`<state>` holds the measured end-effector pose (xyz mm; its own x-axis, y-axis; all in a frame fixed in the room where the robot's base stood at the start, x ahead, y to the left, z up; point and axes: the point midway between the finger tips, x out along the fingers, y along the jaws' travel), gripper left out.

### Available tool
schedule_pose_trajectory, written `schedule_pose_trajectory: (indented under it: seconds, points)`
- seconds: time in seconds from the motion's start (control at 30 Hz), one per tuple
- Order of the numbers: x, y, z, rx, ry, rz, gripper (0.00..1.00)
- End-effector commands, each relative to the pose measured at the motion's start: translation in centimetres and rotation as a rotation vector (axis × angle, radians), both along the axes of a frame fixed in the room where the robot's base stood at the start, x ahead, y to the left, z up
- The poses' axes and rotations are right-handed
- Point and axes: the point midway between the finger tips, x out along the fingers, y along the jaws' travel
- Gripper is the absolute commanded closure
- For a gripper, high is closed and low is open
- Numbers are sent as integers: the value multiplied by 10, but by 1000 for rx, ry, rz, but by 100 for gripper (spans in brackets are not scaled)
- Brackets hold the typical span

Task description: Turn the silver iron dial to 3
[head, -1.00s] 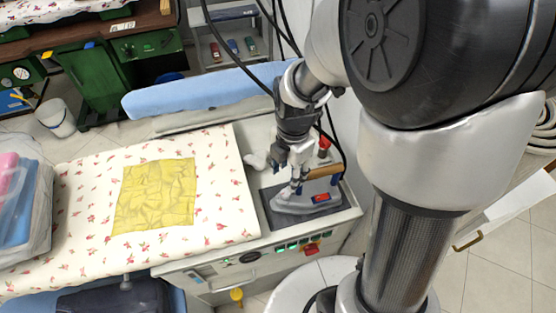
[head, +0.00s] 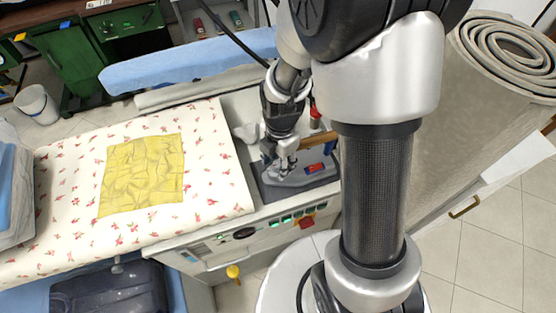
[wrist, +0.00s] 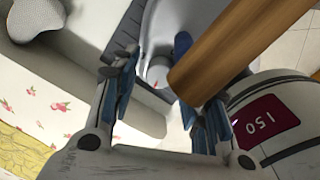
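The silver iron (head: 296,180) rests on a dark pad (head: 262,185) at the right end of the pressing table. It has a brown wooden handle (wrist: 245,50) and a dark red display reading 150 (wrist: 265,121). A small round grey dial (wrist: 158,71) with a red mark shows beside the handle in the wrist view; I cannot read its setting. My gripper (wrist: 156,60) is open with its blue-padded fingers spread around the dial. The handle hides part of the right finger, so I cannot tell whether the fingers touch the dial. In the head view my gripper (head: 284,164) is down at the iron.
A red-topped object (head: 315,112) stands behind the iron. A control panel with green buttons (head: 290,217) is along the front edge. A blue padded board (head: 180,70) is behind.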

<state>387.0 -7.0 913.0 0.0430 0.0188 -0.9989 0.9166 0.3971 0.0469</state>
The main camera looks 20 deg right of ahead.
Motion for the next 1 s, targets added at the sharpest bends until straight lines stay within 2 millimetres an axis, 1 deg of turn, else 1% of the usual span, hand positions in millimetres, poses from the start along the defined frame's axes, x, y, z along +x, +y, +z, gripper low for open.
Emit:
schedule_pose_trajectory:
  seconds: [0.03,0.07,0.5,0.6,0.77,1.0]
  points:
    - [0,0,0,0,0,0,63]
    - [0,0,0,0,0,0,65]
    - [0,0,0,0,0,0,95]
    - [0,0,0,0,0,0,100]
    - [0,0,0,0,1,-45,100]
    - [0,1,1,-1,2,-284,100]
